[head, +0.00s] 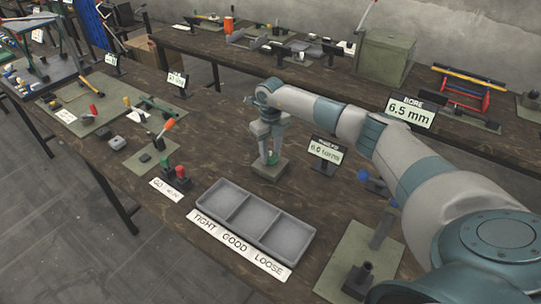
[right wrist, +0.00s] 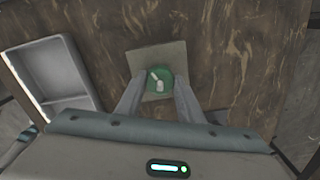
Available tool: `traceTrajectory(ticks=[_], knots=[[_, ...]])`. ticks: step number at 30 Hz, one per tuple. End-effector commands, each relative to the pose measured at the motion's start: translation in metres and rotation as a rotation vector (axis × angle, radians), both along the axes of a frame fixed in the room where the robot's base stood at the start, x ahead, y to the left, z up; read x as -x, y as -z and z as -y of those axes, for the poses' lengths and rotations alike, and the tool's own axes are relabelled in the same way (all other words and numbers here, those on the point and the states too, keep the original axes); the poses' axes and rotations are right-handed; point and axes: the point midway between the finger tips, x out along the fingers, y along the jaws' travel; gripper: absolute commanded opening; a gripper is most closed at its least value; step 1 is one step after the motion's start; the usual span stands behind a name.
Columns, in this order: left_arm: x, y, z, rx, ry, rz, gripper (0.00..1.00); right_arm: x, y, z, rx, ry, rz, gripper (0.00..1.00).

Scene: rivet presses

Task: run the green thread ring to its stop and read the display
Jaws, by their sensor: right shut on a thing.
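The green thread ring (head: 272,160) sits on a post on a square base plate (head: 270,171) in the middle of the bench. My right gripper (head: 268,150) points down over it. In the right wrist view the ring (right wrist: 158,80) is a green disc with a pale mark, between the two fingers (right wrist: 160,84), which are shut on its sides. The display (head: 326,151) stands just right of the base plate and reads about "6.0 turns"; its small title is hard to read. My left gripper is not in view.
A grey three-part tray (head: 252,217) labelled TIGHT, GOOD, LOOSE lies in front. A "6.5 mm" BORE display (head: 409,112) stands behind my right arm. Bare wood lies left of the ring.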

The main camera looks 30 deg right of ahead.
Motion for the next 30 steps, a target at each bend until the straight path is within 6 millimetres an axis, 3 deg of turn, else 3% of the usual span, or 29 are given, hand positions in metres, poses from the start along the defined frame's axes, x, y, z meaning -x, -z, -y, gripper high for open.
traceTrajectory(ticks=[18,30], knots=[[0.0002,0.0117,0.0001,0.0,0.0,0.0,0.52,-0.0008,-0.0012,0.0006,0.001,0.572,0.003,0.12],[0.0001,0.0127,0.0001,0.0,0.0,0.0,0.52,-0.0011,-0.0017,0.0007,0.0,0.785,0.003,0.12]])
